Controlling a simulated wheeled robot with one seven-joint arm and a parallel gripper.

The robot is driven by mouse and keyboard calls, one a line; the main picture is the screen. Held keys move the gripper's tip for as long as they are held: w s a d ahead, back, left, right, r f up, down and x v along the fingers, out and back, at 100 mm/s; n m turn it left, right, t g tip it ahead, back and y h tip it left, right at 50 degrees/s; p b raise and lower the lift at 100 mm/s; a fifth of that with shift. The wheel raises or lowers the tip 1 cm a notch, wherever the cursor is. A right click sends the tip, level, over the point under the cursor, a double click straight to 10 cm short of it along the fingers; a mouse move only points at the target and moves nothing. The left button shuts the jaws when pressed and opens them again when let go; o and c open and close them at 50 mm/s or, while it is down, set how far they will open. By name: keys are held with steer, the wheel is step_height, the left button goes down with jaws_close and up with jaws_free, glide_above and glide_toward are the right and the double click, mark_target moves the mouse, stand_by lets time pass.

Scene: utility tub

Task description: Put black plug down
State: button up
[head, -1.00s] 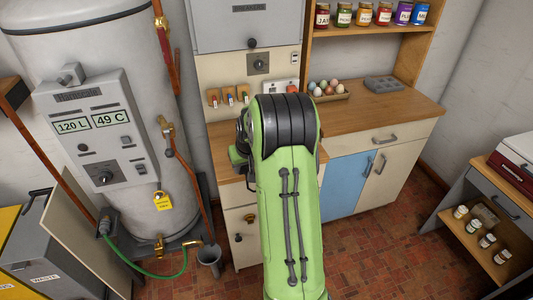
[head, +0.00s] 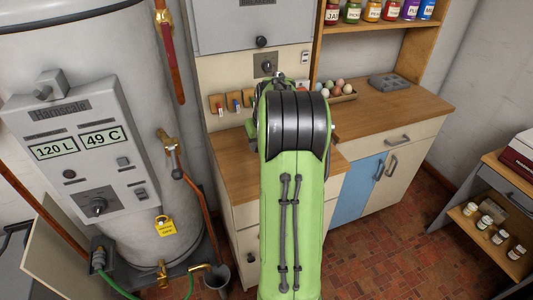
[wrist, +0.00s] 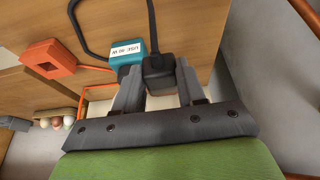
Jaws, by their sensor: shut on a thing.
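My gripper (wrist: 160,76) is shut on the black plug (wrist: 161,74), a dark block between its two fingers in the wrist view. A dark cable runs from the plug up past the top edge. The plug is over or near a wooden surface (wrist: 185,25); I cannot tell whether they touch. In the head view, my green arm hides the gripper and the plug.
A teal labelled block (wrist: 126,53) sits close beside the plug, with a dark cable. An orange box (wrist: 52,58) lies further left. The wooden counter (head: 378,115) carries an egg tray (head: 340,96) and a grey tray (head: 388,82). A water heater (head: 150,130) stands left.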

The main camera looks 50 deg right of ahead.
steer(key=f, duration=0.3)
steer(key=f+b, duration=0.1)
steer(key=f, duration=0.2)
steer(key=f+b, duration=0.1)
steer(key=f, duration=0.2)
steer(key=shift+s+f, duration=0.25)
steer(key=shift+s, duration=0.1)
steer(key=shift+b, duration=0.3)
steer(key=shift+f, duration=0.2)
steer(key=o, duration=1.1)
steer(key=shift+c, duration=0.2)
